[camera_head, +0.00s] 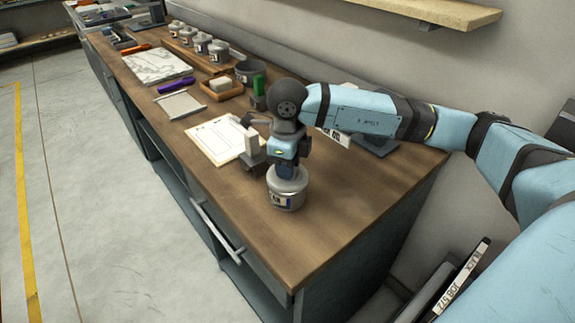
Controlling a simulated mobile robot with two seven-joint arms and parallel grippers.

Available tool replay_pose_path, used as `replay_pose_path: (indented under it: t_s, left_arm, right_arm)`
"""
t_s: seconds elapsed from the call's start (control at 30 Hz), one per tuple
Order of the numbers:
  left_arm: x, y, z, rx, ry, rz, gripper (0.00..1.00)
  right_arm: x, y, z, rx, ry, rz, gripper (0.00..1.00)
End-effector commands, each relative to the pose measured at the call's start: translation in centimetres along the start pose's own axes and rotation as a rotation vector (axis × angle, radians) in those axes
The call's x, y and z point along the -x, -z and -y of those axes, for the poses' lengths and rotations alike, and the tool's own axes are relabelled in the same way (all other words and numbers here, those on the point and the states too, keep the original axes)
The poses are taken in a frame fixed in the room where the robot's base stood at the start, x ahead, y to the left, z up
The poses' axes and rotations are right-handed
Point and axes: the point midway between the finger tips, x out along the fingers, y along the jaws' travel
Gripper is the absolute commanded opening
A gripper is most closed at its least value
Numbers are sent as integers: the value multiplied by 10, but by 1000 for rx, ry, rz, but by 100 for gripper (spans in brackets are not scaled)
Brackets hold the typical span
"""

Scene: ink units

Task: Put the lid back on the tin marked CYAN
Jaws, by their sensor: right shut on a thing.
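A grey metal tin (285,201) with a white label bearing a dark mark and a blue patch stands upright near the front of the wooden bench. The label's word is too small to read. My right gripper (287,174) points down over this tin and is shut on a grey lid (299,181) at its top. The fingers hide part of the lid, and I cannot tell whether it is fully seated. My left gripper is not in view.
Several small labelled tins (200,43) stand in a wooden tray at the back. A dark round container (250,72), a wooden box (222,92), a green item (258,86) and paper sheets (217,140) lie behind the tin. The bench's front right is clear.

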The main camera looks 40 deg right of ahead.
Motion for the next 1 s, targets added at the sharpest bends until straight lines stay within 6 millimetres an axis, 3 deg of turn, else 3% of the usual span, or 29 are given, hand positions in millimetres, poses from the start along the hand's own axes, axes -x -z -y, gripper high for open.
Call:
replay_pose_path:
  t_s: [1.0]
  left_arm:
    - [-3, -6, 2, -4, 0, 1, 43]
  right_arm:
    - [-1, 0, 0, 0, 0, 1, 1]
